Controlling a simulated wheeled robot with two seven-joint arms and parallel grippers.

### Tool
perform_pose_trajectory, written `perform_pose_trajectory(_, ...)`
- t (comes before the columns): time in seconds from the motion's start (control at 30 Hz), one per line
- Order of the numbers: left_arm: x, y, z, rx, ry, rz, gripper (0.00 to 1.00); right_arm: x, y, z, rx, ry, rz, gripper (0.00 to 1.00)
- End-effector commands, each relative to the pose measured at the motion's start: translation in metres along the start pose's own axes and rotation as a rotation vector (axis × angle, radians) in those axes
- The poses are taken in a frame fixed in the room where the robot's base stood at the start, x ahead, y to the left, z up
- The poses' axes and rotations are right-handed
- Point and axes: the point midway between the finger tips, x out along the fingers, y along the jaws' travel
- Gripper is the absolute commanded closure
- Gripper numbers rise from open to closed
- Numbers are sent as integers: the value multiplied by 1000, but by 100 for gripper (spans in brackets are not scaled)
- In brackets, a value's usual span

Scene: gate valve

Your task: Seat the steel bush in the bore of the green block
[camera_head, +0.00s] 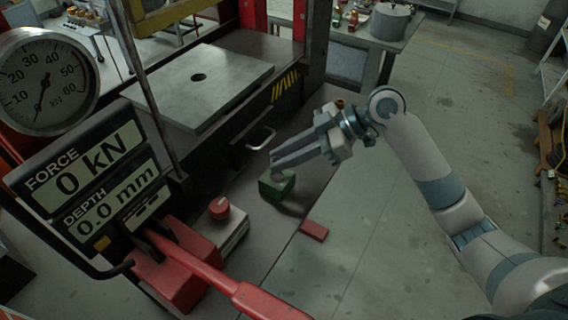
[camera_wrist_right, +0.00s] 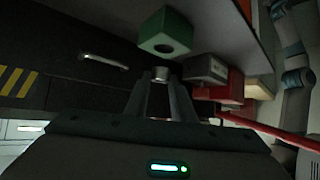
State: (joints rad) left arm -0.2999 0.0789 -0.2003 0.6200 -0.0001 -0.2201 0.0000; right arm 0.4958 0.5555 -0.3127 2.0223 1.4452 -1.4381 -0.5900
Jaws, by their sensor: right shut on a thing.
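The green block (camera_head: 277,187) sits on the dark bench ledge at the centre of the head view. In the wrist view the green block (camera_wrist_right: 166,27) shows its dark round bore facing the fingers. My right gripper (camera_head: 277,162) reaches in from the right with its fingertips close to the block. In the wrist view my right gripper (camera_wrist_right: 161,79) is shut on the small steel bush (camera_wrist_right: 161,73), which lies between the fingertips. The bush appears close to the bore and outside it; I cannot tell whether it touches the block. My left gripper is not in view.
A steel plate with a hole (camera_head: 205,85) lies on the press bed behind the block. A red knob (camera_head: 219,208) on a grey box stands to the left, beside a long red lever (camera_head: 245,293). A flat red block (camera_head: 314,231) lies right of the ledge. The gauge display reads 0 kN.

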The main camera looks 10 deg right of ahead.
Motion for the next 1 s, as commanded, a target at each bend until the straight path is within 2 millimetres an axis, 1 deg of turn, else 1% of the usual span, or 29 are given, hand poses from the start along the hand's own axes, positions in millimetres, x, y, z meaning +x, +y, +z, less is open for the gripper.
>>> perform_pose_trajectory(0.37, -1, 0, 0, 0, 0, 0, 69, 2, 0, 1, 0, 0, -1, 100)
perform_pose_trajectory(0.47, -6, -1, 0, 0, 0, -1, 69, 5, 0, 6, 2, 1, -2, 100)
perform_pose_trajectory(0.63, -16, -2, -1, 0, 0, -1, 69, 16, 0, 22, 5, 0, -3, 100)
perform_pose_trajectory(0.73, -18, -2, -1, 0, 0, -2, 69, 21, 0, 30, 3, 1, -2, 100)
perform_pose_trajectory(1.0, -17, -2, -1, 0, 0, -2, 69, 24, 0, 36, 2, -4, -2, 100)
